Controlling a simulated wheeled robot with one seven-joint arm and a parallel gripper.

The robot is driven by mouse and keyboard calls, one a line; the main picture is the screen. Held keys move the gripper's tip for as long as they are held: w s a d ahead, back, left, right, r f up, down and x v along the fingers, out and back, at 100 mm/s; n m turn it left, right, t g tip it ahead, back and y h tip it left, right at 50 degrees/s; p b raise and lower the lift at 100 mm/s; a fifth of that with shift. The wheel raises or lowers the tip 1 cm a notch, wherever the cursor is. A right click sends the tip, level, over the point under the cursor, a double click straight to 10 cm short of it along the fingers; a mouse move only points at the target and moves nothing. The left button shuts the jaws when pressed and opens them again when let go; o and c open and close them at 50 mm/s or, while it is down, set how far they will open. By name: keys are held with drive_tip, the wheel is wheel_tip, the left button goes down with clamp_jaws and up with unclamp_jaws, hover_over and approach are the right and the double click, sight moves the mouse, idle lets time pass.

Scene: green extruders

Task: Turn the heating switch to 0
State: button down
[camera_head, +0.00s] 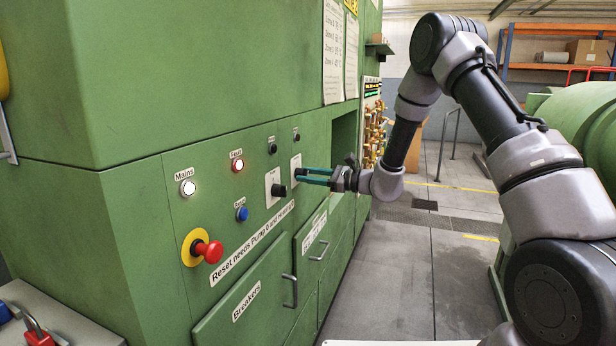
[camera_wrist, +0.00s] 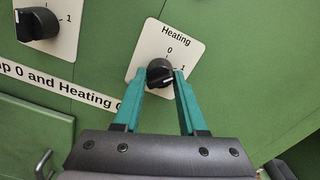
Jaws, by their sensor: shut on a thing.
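The heating switch is a black rotary knob (camera_wrist: 159,72) on a white plate marked "Heating", with 0 above and 1 to the upper right. Its pale mark appears to point rightward, on the side of the 1. In the head view its white plate (camera_head: 296,162) is on the green cabinet front, and the fingers partly hide the knob. My gripper (camera_head: 300,174) reaches the panel from the right with teal fingers. In the wrist view the gripper (camera_wrist: 161,75) has its fingertips on both sides of the knob, shut on it.
A second black knob (camera_wrist: 38,23) on a similar plate is close on the left. A red emergency button (camera_head: 208,251), a blue button (camera_head: 242,214) and lit lamps are further left. Drawer handles (camera_head: 291,291) stick out below. The floor aisle (camera_head: 400,270) is clear.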

drive_tip(key=shift+n, duration=4)
drive_tip(key=shift+d, duration=0.1)
drive_tip(key=shift+c, duration=2.3)
unclamp_jaws()
drive_tip(key=v, duration=1)
drive_tip(key=shift+d, duration=0.35)
drive_tip(key=shift+s, duration=0.1)
